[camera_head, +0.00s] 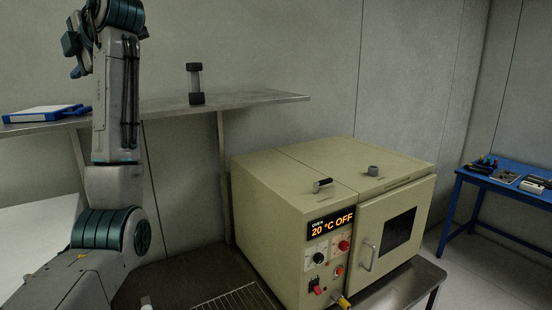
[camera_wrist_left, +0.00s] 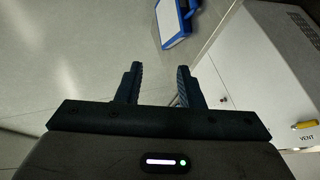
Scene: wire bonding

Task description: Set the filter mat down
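I cannot make out a filter mat for certain. A flat white piece with a blue frame (camera_head: 45,114) lies on the left end of the wall shelf. A similar blue-framed white piece (camera_wrist_left: 173,22) shows beyond my fingers at the top of the left wrist view; I cannot tell if it is the same one. My left gripper (camera_wrist_left: 157,72) is open, its two dark fingers apart with nothing seen between them. In the head view my left arm rises at the left and its fingers cannot be made out. My right gripper is in neither view.
The wall shelf (camera_head: 255,99) carries a dark-ended upright object (camera_head: 195,84). A beige oven (camera_head: 290,200) reading "20 °C OFF" stands with its door shut. A wire rack (camera_head: 240,299) lies left of it. A blue table (camera_head: 510,184) stands far right. A white cabinet marked "VENT" (camera_wrist_left: 265,75) is right of my fingers.

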